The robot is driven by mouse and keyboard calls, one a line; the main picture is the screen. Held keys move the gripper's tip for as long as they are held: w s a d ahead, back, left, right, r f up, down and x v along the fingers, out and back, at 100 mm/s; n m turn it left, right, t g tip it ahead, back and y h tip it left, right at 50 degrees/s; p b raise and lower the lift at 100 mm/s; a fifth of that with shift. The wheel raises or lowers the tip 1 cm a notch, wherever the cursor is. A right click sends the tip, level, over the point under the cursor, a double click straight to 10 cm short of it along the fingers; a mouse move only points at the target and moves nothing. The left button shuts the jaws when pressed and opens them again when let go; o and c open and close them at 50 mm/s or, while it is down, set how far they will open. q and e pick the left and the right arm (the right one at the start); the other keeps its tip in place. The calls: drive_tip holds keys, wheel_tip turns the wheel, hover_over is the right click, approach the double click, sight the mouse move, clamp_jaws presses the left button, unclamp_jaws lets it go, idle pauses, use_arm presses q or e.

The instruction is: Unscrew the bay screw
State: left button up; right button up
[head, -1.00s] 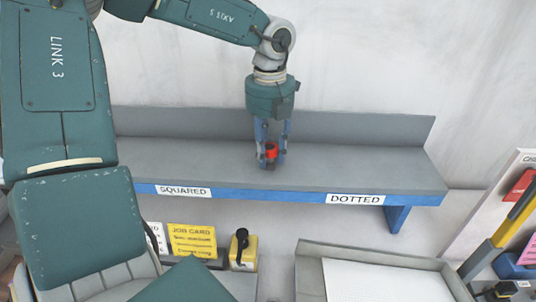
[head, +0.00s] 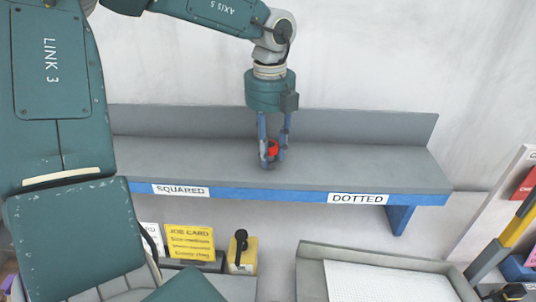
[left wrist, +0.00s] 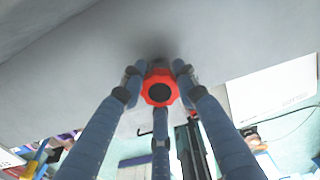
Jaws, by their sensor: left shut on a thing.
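My left gripper (head: 271,152) points down over the shelf (head: 350,164), above the front part of its grey top. Its fingers are shut around a red knob-like piece, which I take to be the bay screw (head: 273,147). In the left wrist view the bay screw (left wrist: 160,88) is a red faceted ring with a dark round centre, held between the three blue fingers. The fingertips and the screw's lower end are partly hidden, so I cannot tell whether it touches the shelf. My right gripper is not in view.
The shelf's blue front edge has the labels SQUARED (head: 181,190) and DOTTED (head: 358,198). Below stand a yellow job card (head: 190,242) and a yellow block with a black handle (head: 241,252). A grey tray (head: 312,272) is at lower right. The shelf top beside the gripper is clear.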

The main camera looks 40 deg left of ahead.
use_arm(q)
drive_tip(key=shift+n+b, duration=0.6)
drive_tip(key=shift+n, duration=0.3)
drive_tip(key=shift+f+n+b, duration=0.1)
drive_tip(key=shift+n+b, duration=0.45)
drive_tip(key=shift+n, duration=0.05)
drive_tip(key=shift+n+b, duration=0.4)
drive_tip(key=shift+n, duration=0.7)
drive_tip(key=shift+n+b, duration=0.55)
drive_tip(key=shift+n, duration=1.15)
